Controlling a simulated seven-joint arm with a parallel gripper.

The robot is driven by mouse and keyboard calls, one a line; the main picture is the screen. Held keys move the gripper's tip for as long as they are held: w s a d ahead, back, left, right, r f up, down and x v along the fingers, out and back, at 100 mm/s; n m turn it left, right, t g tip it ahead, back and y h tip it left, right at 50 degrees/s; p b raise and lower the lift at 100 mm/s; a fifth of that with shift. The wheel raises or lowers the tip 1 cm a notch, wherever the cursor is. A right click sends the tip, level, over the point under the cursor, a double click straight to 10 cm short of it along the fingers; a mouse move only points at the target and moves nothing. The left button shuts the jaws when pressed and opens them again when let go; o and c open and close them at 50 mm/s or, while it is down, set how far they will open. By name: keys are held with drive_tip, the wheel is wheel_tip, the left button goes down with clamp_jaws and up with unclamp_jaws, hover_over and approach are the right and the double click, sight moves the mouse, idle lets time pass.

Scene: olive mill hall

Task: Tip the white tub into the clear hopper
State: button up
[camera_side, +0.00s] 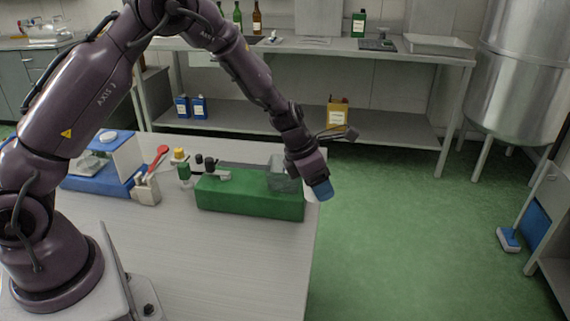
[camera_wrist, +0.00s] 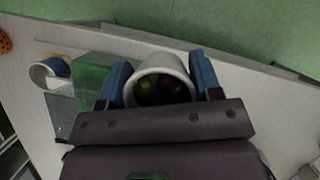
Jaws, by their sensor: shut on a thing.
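My gripper (camera_side: 319,188) is at the right end of the green machine, close beside the clear hopper (camera_side: 283,176). In the wrist view its two blue fingers (camera_wrist: 165,85) are shut on the white tub (camera_wrist: 160,64), one on each side. The tub's round mouth faces the wrist camera, and dark and greenish round pieces show inside it. In the side view the tub is mostly hidden by the fingers. The hopper is a see-through box on the right end of the green machine body (camera_side: 250,198). I cannot tell whether anything is in it.
The table's right edge (camera_side: 318,240) lies close to my gripper, with green floor beyond. A blue device (camera_side: 100,183), a beige holder with a red-handled tool (camera_side: 147,188) and small knobs stand to the left. The front of the table is clear.

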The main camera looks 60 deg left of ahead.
drive_tip(key=r, duration=0.1)
drive_tip(key=a+r+h, duration=0.1)
drive_tip(key=shift+a+r, duration=0.15)
drive_tip(key=shift+r, duration=0.15)
drive_tip(key=shift+a+r+n+h, duration=0.15)
drive_tip(key=shift+a+n+h, duration=0.25)
drive_tip(key=shift+h, duration=0.5)
drive_tip(key=shift+a, duration=0.15)
drive_tip(key=shift+a+r+h, duration=0.35)
drive_tip(key=shift+r+h, duration=0.15)
drive_tip(key=shift+r, duration=0.05)
drive_tip(key=shift+a+r+h, duration=0.35)
drive_tip(key=shift+r+h, duration=0.15)
drive_tip(key=shift+r, duration=0.05)
drive_tip(key=shift+a+r+n+h, duration=0.25)
drive_tip(key=shift+a+n+h, duration=0.05)
drive_tip(key=shift+a+h, duration=0.5)
drive_tip(key=shift+a+f+t+h, duration=0.25)
drive_tip(key=shift+f+h, duration=0.2)
drive_tip(key=shift+h, duration=0.35)
drive_tip(key=shift+a+r+n+t+h, duration=0.1)
drive_tip(key=shift+r+n+t+h, duration=0.15)
drive_tip(key=shift+h, duration=0.55)
drive_tip(key=shift+r+n+t+h, duration=0.1)
drive_tip(key=shift+r+n+h, duration=0.25)
drive_tip(key=shift+h, duration=0.45)
idle(1.3)
drive_tip(key=shift+f+h, duration=0.35)
drive_tip(key=shift+h, duration=0.05)
idle(0.5)
